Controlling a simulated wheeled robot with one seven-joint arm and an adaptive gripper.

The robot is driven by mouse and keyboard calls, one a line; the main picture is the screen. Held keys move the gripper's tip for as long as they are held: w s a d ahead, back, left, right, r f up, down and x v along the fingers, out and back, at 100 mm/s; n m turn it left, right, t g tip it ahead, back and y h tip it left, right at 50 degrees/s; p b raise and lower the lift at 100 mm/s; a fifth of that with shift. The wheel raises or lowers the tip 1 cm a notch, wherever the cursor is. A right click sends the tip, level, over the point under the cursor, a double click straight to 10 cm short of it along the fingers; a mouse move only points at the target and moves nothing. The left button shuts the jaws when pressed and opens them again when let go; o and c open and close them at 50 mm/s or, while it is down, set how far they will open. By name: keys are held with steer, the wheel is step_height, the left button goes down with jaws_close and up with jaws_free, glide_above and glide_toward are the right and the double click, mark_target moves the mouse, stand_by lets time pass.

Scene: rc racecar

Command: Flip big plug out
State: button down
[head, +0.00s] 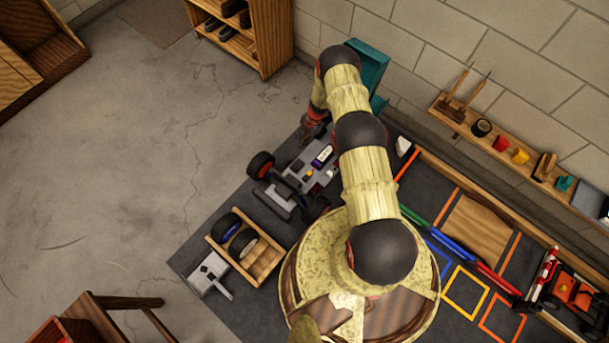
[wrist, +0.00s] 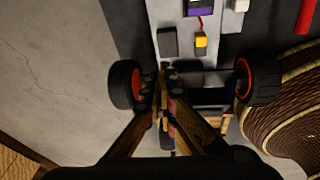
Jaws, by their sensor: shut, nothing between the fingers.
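A grey race car chassis (head: 295,182) with black wheels lies on the dark mat; in the wrist view its deck (wrist: 186,20) runs up from the axle. A small yellow block (wrist: 201,40) with a red wire sits on the deck and looks like a plug; I cannot tell for certain that it is the big plug. A dark grey block (wrist: 167,42) is left of it, and a purple and white box (wrist: 199,7) is above it. My gripper (wrist: 166,80) is shut and empty, over the chassis between two red-rimmed wheels. In the head view my gripper (head: 312,132) is small and partly unclear.
A wooden tray (head: 262,262) with loose wheels stands near the chassis. Coloured outlines (head: 465,291) mark the mat at right, and a red car (head: 572,293) stands beyond. A wall shelf (head: 510,150) holds small items. The concrete floor at left is mostly clear.

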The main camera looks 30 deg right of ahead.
steer(key=n+g, duration=0.1)
steer(key=g, duration=0.1)
glide_above(309, 174)
steer(key=w, duration=0.1)
step_height(309, 174, down, 7)
steer(key=shift+d, duration=0.2)
steer(key=shift+r, duration=0.1)
steer(key=b+x, duration=0.3)
steer(key=x, duration=0.7)
steer(key=shift+w+a+b, duration=0.15)
steer(key=shift+a+b, duration=0.05)
steer(key=shift+b, duration=0.15)
